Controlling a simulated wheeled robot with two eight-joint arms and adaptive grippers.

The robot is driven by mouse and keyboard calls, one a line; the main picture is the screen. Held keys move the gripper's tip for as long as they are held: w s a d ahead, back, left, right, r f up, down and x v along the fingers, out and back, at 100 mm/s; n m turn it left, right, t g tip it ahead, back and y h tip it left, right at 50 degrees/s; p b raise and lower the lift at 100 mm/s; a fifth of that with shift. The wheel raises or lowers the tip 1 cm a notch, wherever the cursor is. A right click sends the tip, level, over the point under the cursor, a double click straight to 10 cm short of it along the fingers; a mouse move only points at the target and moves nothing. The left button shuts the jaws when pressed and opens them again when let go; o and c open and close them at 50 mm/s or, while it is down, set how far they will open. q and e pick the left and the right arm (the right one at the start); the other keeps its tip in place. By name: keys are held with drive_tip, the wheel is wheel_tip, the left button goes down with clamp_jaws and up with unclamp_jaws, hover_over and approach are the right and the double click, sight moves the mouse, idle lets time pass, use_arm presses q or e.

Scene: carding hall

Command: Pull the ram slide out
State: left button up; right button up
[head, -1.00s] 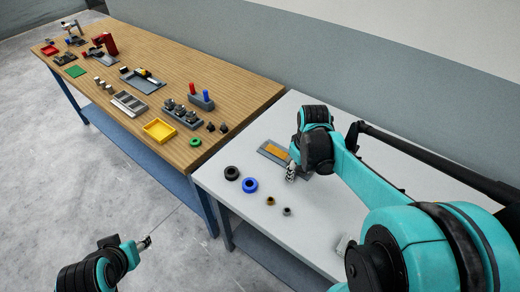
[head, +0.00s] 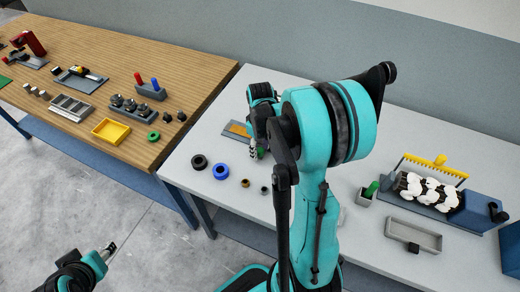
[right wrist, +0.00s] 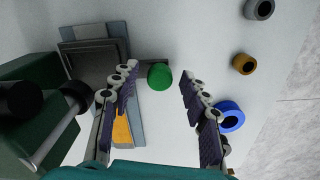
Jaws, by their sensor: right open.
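A grey plate with an orange strip (head: 237,129) lies on the white table in the head view, partly hidden by my right arm. In the right wrist view a dark grey block (right wrist: 95,62) sits on this plate (right wrist: 137,125), with a green round knob (right wrist: 160,77) beside it. Which part is the ram slide is not certain. My right gripper (right wrist: 158,73) is open, and the knob shows between its fingertips; I see no contact. In the head view my right gripper (head: 254,149) is low over the plate. My left gripper (head: 108,250) is over the floor, its jaws unclear.
A black ring (head: 199,162), a blue ring (head: 221,171) and two small bushings lie nearer the front edge. A grey tray (head: 413,235) and a blue brush machine (head: 470,212) stand at the right. A wooden bench (head: 180,75) with several parts is at the left.

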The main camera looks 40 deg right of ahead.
clamp_jaws()
drive_tip(key=w+a, duration=0.2)
drive_tip(key=w, duration=0.1)
drive_tip(key=w+a, duration=0.1)
drive_tip(key=w, duration=0.3)
drive_tip(key=w+a, duration=0.2)
drive_tip(key=w, duration=0.2)
drive_tip(key=shift+a, duration=0.3)
unclamp_jaws()
drive_tip(key=shift+w+a, duration=0.1)
drive_tip(key=shift+w, duration=0.05)
wheel_tip(320, 180, up, 12)
